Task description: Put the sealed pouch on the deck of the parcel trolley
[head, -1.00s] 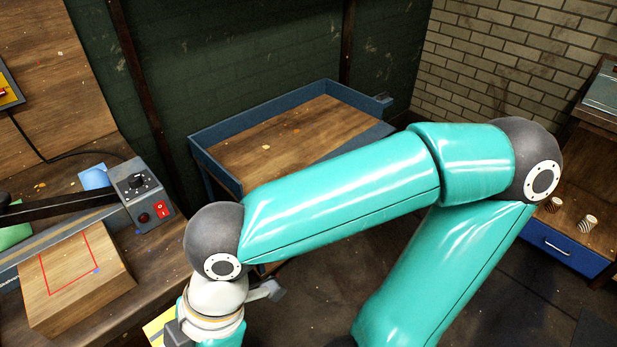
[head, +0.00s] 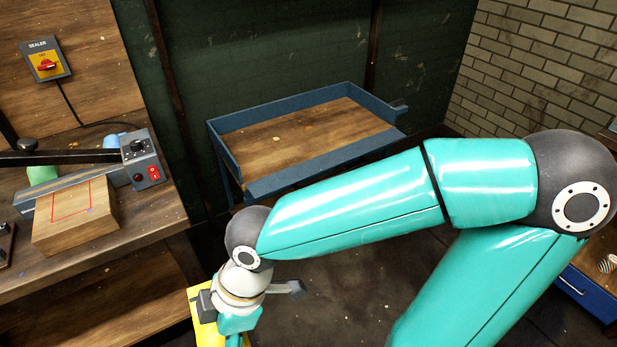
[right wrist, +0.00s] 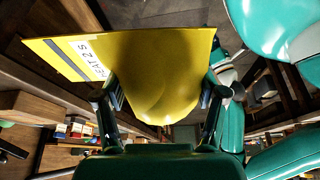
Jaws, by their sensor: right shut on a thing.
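The sealed pouch is a yellow, bulging packet with dark printing on a white label, filling the upper middle of the right wrist view (right wrist: 160,65). My right gripper (right wrist: 160,100) is shut on the pouch, with one finger on each side. In the head view a strip of the pouch (head: 205,325) shows at the bottom edge, beside my right wrist; the fingers are hidden there. The parcel trolley (head: 290,101) stands beyond my right arm, with a wooden deck (head: 300,135) inside blue raised edges. The deck I see is bare but for small specks. My left gripper is not in view.
A wooden bench (head: 150,220) on the left holds a sealer (head: 142,160) and a wooden block (head: 75,220) with a red outline. Dark floor lies between bench and trolley. A blue-fronted unit (head: 585,290) stands at the right edge.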

